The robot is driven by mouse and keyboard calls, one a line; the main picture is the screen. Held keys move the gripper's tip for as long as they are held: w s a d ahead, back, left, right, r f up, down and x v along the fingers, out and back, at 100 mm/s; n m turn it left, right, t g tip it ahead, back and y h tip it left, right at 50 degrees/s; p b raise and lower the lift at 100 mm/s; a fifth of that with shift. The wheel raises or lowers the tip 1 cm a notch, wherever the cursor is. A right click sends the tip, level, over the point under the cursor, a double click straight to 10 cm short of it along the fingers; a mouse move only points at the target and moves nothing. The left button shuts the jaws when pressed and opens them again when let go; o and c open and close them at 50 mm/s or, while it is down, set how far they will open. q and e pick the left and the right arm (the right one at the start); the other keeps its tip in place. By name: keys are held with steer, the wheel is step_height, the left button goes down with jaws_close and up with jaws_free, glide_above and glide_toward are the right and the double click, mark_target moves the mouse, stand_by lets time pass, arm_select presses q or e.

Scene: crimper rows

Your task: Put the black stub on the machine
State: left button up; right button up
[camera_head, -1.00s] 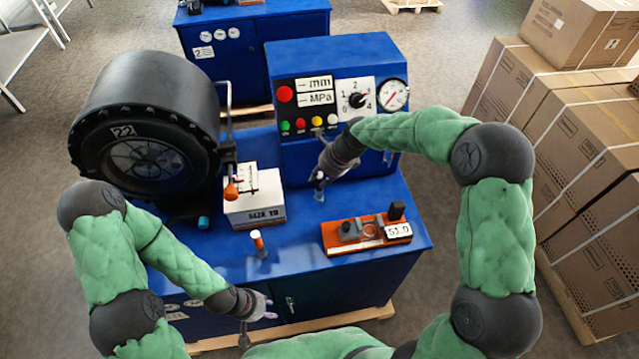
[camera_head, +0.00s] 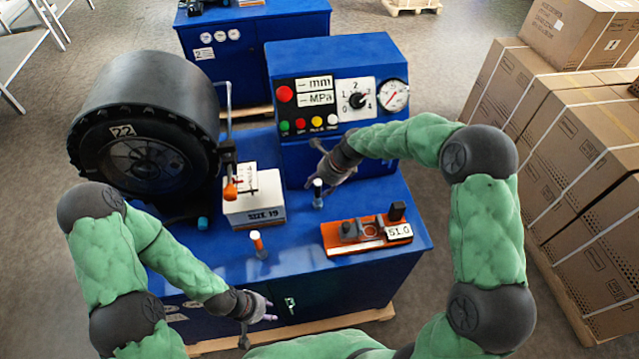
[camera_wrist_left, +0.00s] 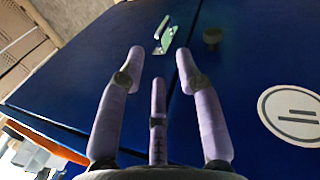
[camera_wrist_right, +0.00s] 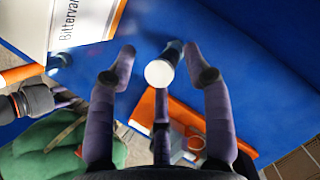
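A short upright stub with a white top and a dark body (camera_head: 318,193) stands on the blue machine's deck (camera_head: 370,195). The right wrist view shows its white top (camera_wrist_right: 158,74) between the fingers of my right gripper (camera_wrist_right: 160,62), which is open. In the head view my right gripper (camera_head: 322,168) is just above and behind this stub. I cannot tell whether any finger touches it. A black block (camera_head: 397,210) stands on the orange fixture labelled 51.0 (camera_head: 341,240). My left gripper (camera_head: 266,308), open and empty, is in front of the cabinet; it shows in its wrist view (camera_wrist_left: 160,65).
An orange-topped peg (camera_head: 257,241) stands near the front edge. A white SIZE 19 box (camera_head: 256,212) and the large black drum (camera_head: 145,125) are on the left. The control panel (camera_head: 340,95) rises behind. Cartons (camera_head: 580,170) are stacked at right.

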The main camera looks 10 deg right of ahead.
steer(key=shift+d+r, duration=0.15)
steer(key=shift+r, duration=0.4)
steer(key=p+v, duration=0.1)
steer(key=v, duration=1)
